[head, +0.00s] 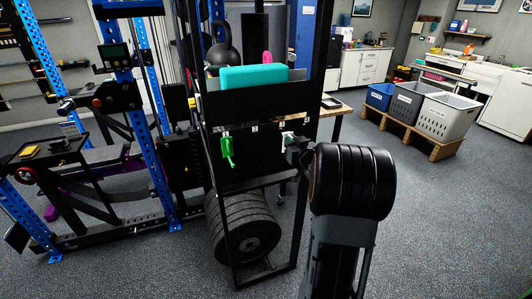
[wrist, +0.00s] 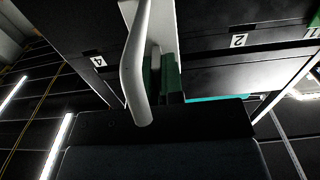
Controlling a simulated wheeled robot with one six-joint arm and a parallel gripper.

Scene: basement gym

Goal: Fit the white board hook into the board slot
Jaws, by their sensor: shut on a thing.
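The white board hook (head: 288,138) is at the front of the black board (head: 250,105), close under the labels at its right part. My gripper (head: 297,147) is shut on it, just to the right in the head view. In the wrist view the white hook (wrist: 137,70) stands large and close, its curved arm ending near the dark gripper body. Labels 4 (wrist: 98,62) and 2 (wrist: 238,40) lie either side of the hook there. The hook covers the board between them, so I cannot tell whether its back is in a slot.
A green hook (head: 227,150) hangs on the board's left part. A teal item (head: 252,76) and a kettlebell (head: 222,45) sit above. Weight plates (head: 243,225) stand below inside the black rack. Baskets (head: 445,115) stand far right; the floor before them is clear.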

